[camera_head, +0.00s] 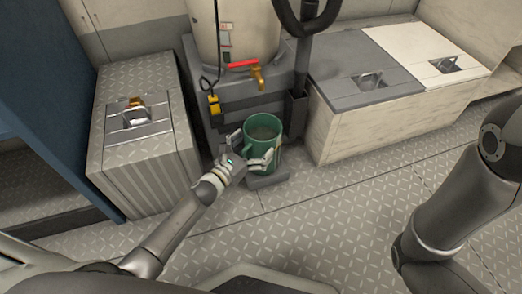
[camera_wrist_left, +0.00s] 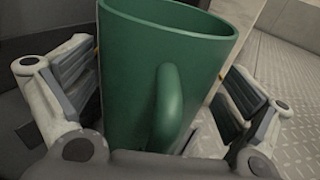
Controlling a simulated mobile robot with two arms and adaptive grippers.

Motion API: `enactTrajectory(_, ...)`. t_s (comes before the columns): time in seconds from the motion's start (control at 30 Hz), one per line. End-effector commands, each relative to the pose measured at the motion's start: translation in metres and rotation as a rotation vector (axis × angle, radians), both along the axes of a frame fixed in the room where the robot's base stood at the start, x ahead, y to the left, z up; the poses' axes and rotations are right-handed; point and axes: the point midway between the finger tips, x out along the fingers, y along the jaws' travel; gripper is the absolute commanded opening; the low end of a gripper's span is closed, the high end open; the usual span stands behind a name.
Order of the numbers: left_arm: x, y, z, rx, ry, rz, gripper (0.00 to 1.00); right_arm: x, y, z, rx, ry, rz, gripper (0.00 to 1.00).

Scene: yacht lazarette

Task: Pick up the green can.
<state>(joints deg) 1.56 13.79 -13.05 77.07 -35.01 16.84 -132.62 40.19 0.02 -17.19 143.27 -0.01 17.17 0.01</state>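The green can (camera_head: 264,140) is a cup-like vessel with an open top and a side handle. It stands upright on a low grey ledge in front of the tank stand. In the left wrist view the can (camera_wrist_left: 135,75) fills the middle, its handle facing my palm. My left gripper (camera_head: 248,150) is open around it, one finger on each side. A gap shows between the can and the right-hand finger; the left-hand finger is very close, and I cannot tell if it touches. My right arm shows at the right of the head view, but its gripper is out of view.
A cream tank (camera_head: 235,30) with a brass tap (camera_head: 258,78) stands just behind the can. A ribbed metal locker (camera_head: 145,160) is at left and a white locker (camera_head: 365,125) at right. The tread-plate floor (camera_head: 330,220) in front is clear.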

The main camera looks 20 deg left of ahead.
Motion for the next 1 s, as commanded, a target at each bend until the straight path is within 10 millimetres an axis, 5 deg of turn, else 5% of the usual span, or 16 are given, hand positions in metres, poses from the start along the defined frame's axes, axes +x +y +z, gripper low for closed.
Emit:
enactTrajectory(0.6,0.0,0.0,0.0,0.0,0.0,0.0,0.15,0.0,0.0,0.0,0.0,-0.001,0.0,0.96)
enactTrajectory(1.0,0.002,-0.001,0.014,-0.004,-0.014,-0.003,0.14,0.0,0.0,0.006,0.001,-0.002,0.002,0.96)
